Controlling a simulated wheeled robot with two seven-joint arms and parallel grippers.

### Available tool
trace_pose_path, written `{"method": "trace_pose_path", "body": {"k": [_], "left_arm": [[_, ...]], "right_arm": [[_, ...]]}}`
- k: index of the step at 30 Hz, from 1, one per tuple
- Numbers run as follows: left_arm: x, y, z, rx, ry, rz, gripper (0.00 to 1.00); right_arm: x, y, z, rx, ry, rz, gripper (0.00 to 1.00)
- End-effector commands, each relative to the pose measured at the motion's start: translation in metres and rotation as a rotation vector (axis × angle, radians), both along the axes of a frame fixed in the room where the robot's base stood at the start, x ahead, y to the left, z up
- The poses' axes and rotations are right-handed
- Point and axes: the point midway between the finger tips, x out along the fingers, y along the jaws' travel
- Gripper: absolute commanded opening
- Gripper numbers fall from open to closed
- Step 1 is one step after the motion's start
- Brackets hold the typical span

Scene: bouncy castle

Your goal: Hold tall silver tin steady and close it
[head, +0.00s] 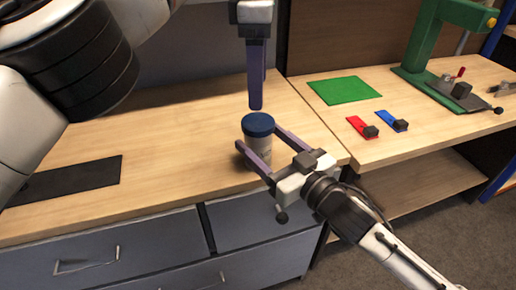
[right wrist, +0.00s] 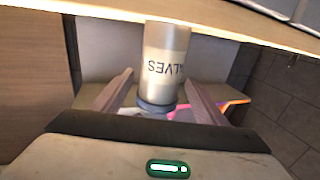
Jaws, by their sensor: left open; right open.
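The tall silver tin (head: 259,155) stands upright near the front edge of the wooden worktop. Its blue lid (head: 258,124) sits on top; I cannot tell how tightly. My right gripper (head: 259,138) is open, with one finger on each side of the tin. In the right wrist view the tin (right wrist: 165,55) appears upside down between the fingers, with lettering on its side and the blue lid (right wrist: 162,107) toward the bottom. Gaps show beside the tin there. My left gripper (head: 256,106) points down just above the lid, open, its fingers overlapping edge-on.
A black mat (head: 70,180) lies at the left of the worktop. On the right bench are a green mat (head: 343,90), red (head: 359,125) and blue (head: 390,120) pieces, and a green press (head: 424,45). Grey drawers (head: 140,258) are below. Worktop left of the tin is clear.

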Motion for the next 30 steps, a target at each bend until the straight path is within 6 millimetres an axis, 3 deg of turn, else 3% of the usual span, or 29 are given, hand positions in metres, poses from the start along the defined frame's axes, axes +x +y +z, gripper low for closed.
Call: {"method": "trace_pose_path", "body": {"k": [6,16,28,30], "left_arm": [[0.000,0.000,0.000,0.000,0.000,0.000,0.72],[0.000,0.000,0.000,0.000,0.000,0.000,0.72],[0.000,0.000,0.000,0.000,0.000,0.000,0.72],[0.000,0.000,0.000,0.000,0.000,0.007,0.72]], "right_arm": [[0.016,0.012,0.000,0.000,-0.001,0.000,0.67],[0.018,0.013,0.000,-0.001,-0.001,0.000,0.67],[0.018,0.013,0.000,-0.001,-0.001,0.000,0.01],[0.018,0.013,0.000,-0.001,-0.001,0.000,0.00]]}}
